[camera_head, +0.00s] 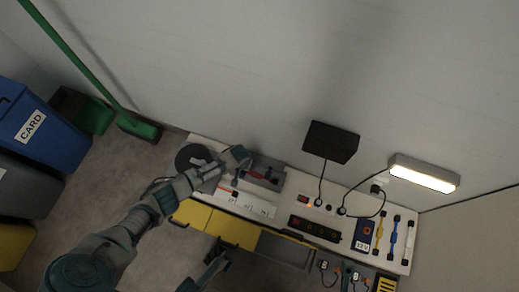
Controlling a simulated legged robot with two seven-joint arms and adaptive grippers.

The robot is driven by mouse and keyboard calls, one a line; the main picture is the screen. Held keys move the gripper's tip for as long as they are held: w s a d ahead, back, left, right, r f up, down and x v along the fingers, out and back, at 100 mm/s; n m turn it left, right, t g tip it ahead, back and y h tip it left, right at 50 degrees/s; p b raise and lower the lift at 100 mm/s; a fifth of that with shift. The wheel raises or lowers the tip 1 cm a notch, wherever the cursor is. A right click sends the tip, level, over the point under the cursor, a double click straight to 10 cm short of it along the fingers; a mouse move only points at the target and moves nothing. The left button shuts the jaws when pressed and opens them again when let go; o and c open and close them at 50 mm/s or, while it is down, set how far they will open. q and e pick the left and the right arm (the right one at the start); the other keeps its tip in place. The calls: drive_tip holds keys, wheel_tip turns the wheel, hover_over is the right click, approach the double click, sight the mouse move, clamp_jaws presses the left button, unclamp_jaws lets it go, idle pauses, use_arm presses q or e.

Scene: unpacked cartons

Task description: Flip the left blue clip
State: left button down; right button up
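My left arm reaches in from the lower left, and my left gripper (236,158) is over the left end of the bench, beside a grey box (263,178) with a dark and red inside. The gripper's fingers are too small to tell open from shut. A dark jointed part, likely my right gripper (215,264), shows low in front of the yellow drawers; its state is unclear. I cannot make out a left blue clip for sure; a thin blue bar (393,236) lies between a yellow and a white bar at the bench's right end.
The white bench (342,222) stands along the wall. A dark disc (193,157), white labelled blocks (250,204), a black screen (331,142), a lit lamp (424,174) and a blue device (363,235) are on or above it.

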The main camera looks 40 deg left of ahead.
sight(248, 174)
use_arm(q)
drive_tip(key=shift+s+d+f, duration=0.3)
drive_tip(key=shift+d+f, duration=0.15)
drive_tip(key=shift+f, duration=0.15)
drive_tip(key=shift+s+d+f, duration=0.3)
drive_tip(key=shift+d+f, duration=0.1)
drive_tip(key=shift+f, duration=0.2)
drive_tip(key=c, duration=1.2)
unclamp_jaws()
